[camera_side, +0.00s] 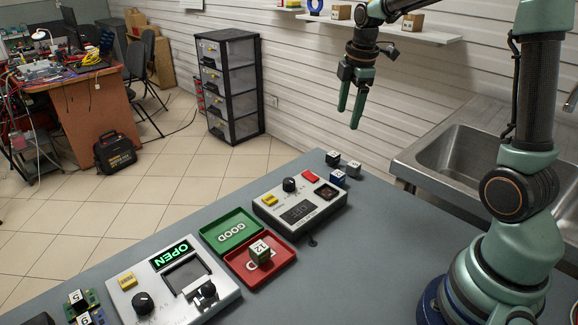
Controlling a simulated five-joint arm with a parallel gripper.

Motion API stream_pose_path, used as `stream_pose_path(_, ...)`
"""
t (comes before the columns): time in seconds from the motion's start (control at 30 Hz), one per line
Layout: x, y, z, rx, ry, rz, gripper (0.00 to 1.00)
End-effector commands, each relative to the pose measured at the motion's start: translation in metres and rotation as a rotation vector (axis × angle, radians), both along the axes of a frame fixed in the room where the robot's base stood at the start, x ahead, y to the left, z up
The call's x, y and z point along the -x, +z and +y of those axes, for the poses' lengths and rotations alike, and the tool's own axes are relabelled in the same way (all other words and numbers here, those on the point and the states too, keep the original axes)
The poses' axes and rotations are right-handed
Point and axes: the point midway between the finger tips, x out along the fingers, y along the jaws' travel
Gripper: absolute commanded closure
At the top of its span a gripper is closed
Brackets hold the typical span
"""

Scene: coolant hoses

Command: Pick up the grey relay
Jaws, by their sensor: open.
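A small grey relay (354,168) with a pale label on top sits on the grey table (365,240) near its far edge. A black relay (333,158) stands just left of it and a blue relay (338,178) stands in front and to the left. My gripper (349,116) hangs above this group in the picture, fingers pointing down, open and empty. Its height and exact sideways offset from the grey relay are hard to judge from this one view.
A meter box (322,215) with a knob stands close in front of the relays. A green tray (210,240), a red tray (288,243) holding a green relay (260,251), and a box with an OPEN display (170,254) lie nearer. A sink (465,160) is at right.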

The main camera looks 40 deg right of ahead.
Motion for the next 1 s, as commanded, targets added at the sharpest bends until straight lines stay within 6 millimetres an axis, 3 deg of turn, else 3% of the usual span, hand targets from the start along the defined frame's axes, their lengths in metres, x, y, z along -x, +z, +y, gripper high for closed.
stream_pose_path(0.03, -0.006, -0.014, -0.016, 0.002, 0.069, 0.034, 0.22)
stream_pose_path(0.2, -0.018, -0.05, -0.058, 0.004, 0.315, 0.113, 0.22)
stream_pose_path(0.4, -0.022, -0.08, -0.086, -0.008, 0.495, 0.157, 0.22)
stream_pose_path(0.57, -0.021, -0.093, -0.092, -0.013, 0.538, 0.166, 0.22)
stream_pose_path(0.8, -0.021, -0.132, -0.091, -0.014, 0.539, 0.167, 0.22)
stream_pose_path(1.0, -0.021, -0.152, -0.091, -0.012, 0.539, 0.164, 0.22)
